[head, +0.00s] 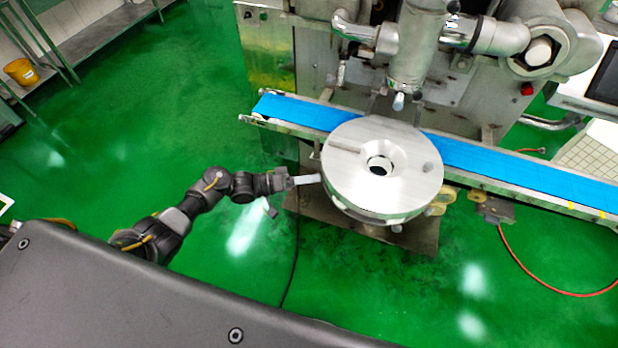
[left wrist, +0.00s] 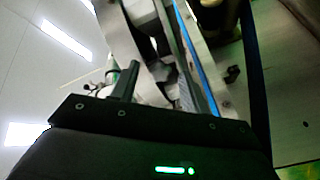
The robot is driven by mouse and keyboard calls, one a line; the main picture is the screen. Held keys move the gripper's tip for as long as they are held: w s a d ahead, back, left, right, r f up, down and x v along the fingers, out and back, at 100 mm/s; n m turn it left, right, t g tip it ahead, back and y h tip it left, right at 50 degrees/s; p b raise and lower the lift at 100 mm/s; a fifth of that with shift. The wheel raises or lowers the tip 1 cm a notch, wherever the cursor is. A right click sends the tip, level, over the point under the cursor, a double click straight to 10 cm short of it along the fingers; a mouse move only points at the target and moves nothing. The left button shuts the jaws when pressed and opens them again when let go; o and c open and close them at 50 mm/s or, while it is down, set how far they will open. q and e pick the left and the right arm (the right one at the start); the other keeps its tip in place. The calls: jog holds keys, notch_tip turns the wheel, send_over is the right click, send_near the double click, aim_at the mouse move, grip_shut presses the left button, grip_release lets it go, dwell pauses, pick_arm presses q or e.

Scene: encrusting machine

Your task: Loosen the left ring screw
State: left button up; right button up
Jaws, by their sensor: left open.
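No ring screw can be made out with certainty. A round steel disc (head: 410,190) with a dark central hole stands in front of the encrusting machine (head: 265,50). A short pale bar (head: 307,180) lies between the disc's left edge and my left gripper (head: 284,190); I cannot tell whether it belongs to the screw. My left gripper is open, just left of the disc, and no object shows held in it. In the left wrist view, a dark finger (left wrist: 125,82) stands up beside blurred metal parts. My right gripper is not in view.
A blue conveyor belt (head: 500,165) runs behind the disc. A nozzle (head: 398,100) hangs above it. A steel base plate (head: 415,235) lies below, and a red hose (head: 525,270) crosses the floor at right.

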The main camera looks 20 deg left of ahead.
pick_arm(q)
jog(key=b+v, duration=0.2)
jog(key=v, duration=0.8)
jog(key=shift+s+a+b, duration=0.25)
jog(key=shift+a+b, duration=0.1)
jog(key=shift+b, duration=0.05)
